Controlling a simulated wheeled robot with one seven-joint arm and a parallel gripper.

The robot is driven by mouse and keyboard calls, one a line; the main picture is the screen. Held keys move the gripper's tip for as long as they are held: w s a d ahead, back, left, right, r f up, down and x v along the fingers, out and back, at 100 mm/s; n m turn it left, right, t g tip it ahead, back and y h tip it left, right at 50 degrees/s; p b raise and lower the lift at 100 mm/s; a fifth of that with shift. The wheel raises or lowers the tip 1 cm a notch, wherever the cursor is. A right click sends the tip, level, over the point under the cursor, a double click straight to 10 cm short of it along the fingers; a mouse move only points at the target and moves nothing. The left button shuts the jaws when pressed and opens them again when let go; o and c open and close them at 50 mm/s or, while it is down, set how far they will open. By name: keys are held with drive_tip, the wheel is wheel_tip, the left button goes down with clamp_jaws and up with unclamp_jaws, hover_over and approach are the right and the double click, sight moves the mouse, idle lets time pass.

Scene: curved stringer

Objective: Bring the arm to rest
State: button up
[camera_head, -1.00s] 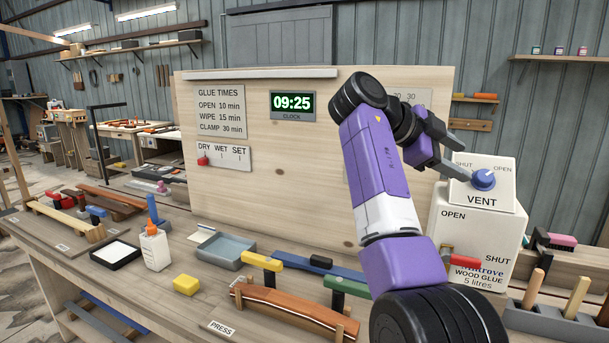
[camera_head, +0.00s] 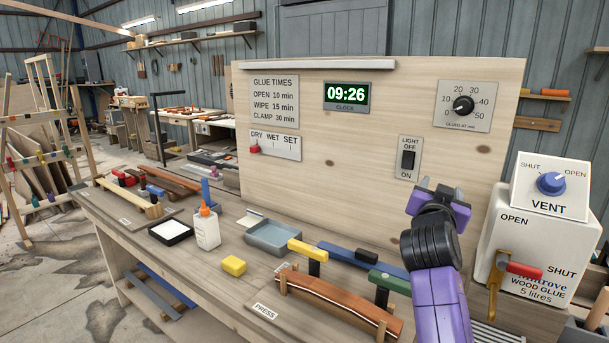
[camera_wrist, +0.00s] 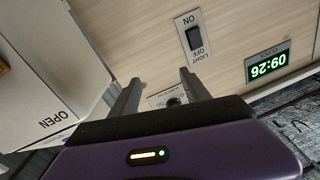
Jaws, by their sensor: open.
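My gripper (camera_head: 437,194) is raised over the right part of the bench, in front of the wooden panel (camera_head: 300,185) and below the light switch (camera_head: 408,158). In the wrist view its two fingers (camera_wrist: 160,88) stand apart with nothing between them; the dial plate (camera_wrist: 172,97) on the panel shows beyond the gap. My purple and black arm comes up from the bottom edge of the head view. The white glue container (camera_head: 528,235) with the blue vent knob (camera_head: 551,183) stands to the right of the gripper, apart from it.
A curved wooden piece (camera_head: 335,300) with clamps lies on the bench left of my arm. A glue bottle (camera_head: 206,228), a yellow block (camera_head: 233,265) and a grey tray (camera_head: 273,238) stand further left. The clock (camera_head: 346,96) reads 09:26.

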drive_tip(key=s+a+f+n+t+y, duration=0.2)
drive_tip(key=s+a+f+n+y, duration=0.2)
drive_tip(key=s+f, duration=0.55)
drive_tip(key=s+a+f+n+t+y, duration=0.25)
drive_tip(key=s+a+f+n, duration=0.2)
drive_tip(key=s+f, duration=0.55)
drive_tip(key=s+a+f+g+y, duration=0.1)
drive_tip(key=s+f+g, duration=0.1)
drive_tip(key=s, duration=1.8)
drive_tip(key=s+a+f+g+y, duration=0.1)
drive_tip(key=s+f+g, duration=0.2)
drive_tip(key=s, duration=1.8)
drive_tip(key=shift+s+f+m+g, duration=0.2)
drive_tip(key=shift+f+m+g, duration=0.15)
drive_tip(key=shift+f, duration=0.2)
